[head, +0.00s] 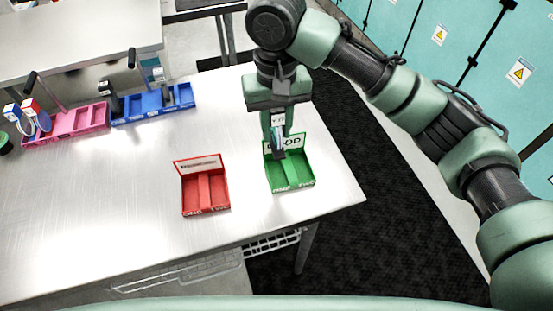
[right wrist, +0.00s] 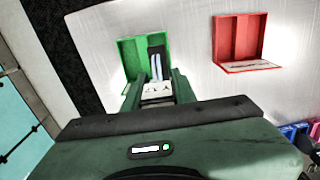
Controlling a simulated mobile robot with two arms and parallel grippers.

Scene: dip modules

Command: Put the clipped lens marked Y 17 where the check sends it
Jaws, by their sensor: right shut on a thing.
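My right gripper (head: 279,143) points down and is shut on the clipped lens (right wrist: 156,66). The lens piece is dark and narrow, with a white label between the fingers; a Y can be read in the right wrist view, the rest is unclear. It hangs over the green tray (head: 300,182), in front of its upright sign (head: 297,142) reading "GOOD". The tray has two compartments with white writing on the front edge, and the lens appears over the left one in the head view. Whether it touches the tray floor cannot be told. My left gripper is out of view.
A red two-compartment tray (head: 222,193) with an unreadable sign stands left of the green one. Pink (head: 93,119) and blue (head: 150,117) trays with upright tools stand at the back left. The table between is clear; its right edge is close to the green tray.

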